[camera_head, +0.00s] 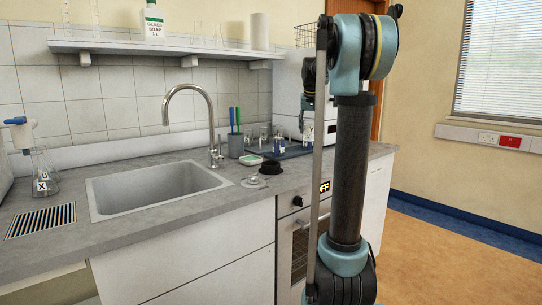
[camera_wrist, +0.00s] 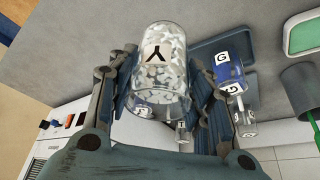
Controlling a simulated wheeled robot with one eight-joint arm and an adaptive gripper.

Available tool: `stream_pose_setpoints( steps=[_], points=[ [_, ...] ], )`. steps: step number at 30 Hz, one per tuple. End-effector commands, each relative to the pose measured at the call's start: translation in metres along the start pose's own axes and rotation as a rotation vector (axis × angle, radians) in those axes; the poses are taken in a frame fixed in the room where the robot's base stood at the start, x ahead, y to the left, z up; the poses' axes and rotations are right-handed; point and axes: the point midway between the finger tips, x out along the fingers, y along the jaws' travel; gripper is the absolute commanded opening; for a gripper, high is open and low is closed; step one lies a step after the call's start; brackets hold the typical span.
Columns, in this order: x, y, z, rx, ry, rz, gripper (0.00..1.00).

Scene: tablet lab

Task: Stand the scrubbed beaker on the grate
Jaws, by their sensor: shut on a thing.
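A clear glass beaker (camera_wrist: 150,82) with a black Y on a white label fills the middle of the wrist view. White flecks cover much of its glass. My gripper (camera_wrist: 160,88) is shut on it, with one finger on each side. In the head view my gripper (camera_head: 308,98) points down over the right end of the counter, near the dark tray; the beaker is hard to make out there. The grate (camera_head: 40,221), a dark slatted panel, lies in the counter left of the sink, far from my gripper. Its top is bare.
The sink (camera_head: 155,188) and its tall tap (camera_head: 213,125) lie between my gripper and the grate. A flask marked X (camera_head: 44,182) stands behind the grate. A dark tray (camera_wrist: 205,48) holds a blue-filled vessel marked G (camera_wrist: 229,73). A brush cup (camera_head: 236,146) stands nearby.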

Motion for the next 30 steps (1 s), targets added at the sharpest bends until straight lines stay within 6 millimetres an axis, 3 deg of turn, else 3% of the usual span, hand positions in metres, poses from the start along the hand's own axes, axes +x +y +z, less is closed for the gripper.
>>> stream_pose_setpoints(
  steps=[4, 12, 30],
  points=[
    [0.007, 0.005, 0.002, 0.006, 0.000, 0.002, 0.22],
    [0.045, 0.010, 0.018, 0.011, 0.000, 0.004, 0.22],
    [0.093, 0.010, 0.038, 0.011, 0.000, 0.004, 0.22]
  ],
)
